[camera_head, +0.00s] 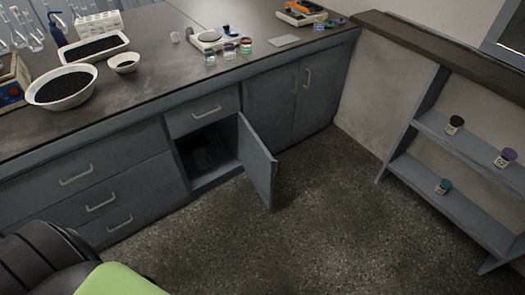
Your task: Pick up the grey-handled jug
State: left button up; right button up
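I cannot make out a grey-handled jug anywhere in the head view. The lower cupboard (185,160) under the bench stands open, with its door (257,165) swung out to the right. Its inside is in deep shadow. Dark shapes (203,157) show in there, too dim to identify. Neither of my grippers is in view.
The bench top (150,85) holds a bowl of dark grains (62,88), a tray (93,48), a small dish (124,62), a balance (207,40) and small jars (246,46). A shelf unit (455,135) stands right. The floor (310,215) between is clear.

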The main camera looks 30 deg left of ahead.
aim_at(201, 158)
jog(key=u, duration=0.4)
jog(key=i+l+u, duration=0.1)
jog(key=u, duration=0.3)
jog(key=l+u, duration=0.15)
jog(key=u, duration=0.2)
jog(key=i+l+u, duration=0.1)
jog(key=u, duration=0.3)
jog(key=l+u, duration=0.35)
jog(key=l, duration=0.45)
jog(key=l+u, duration=0.3)
jog(key=l, duration=0.55)
jog(key=k+l+u, duration=0.1)
jog(key=l+u, duration=0.25)
jog(key=l, duration=0.9)
jog(key=k+l, duration=0.1)
jog(key=l, duration=0.35)
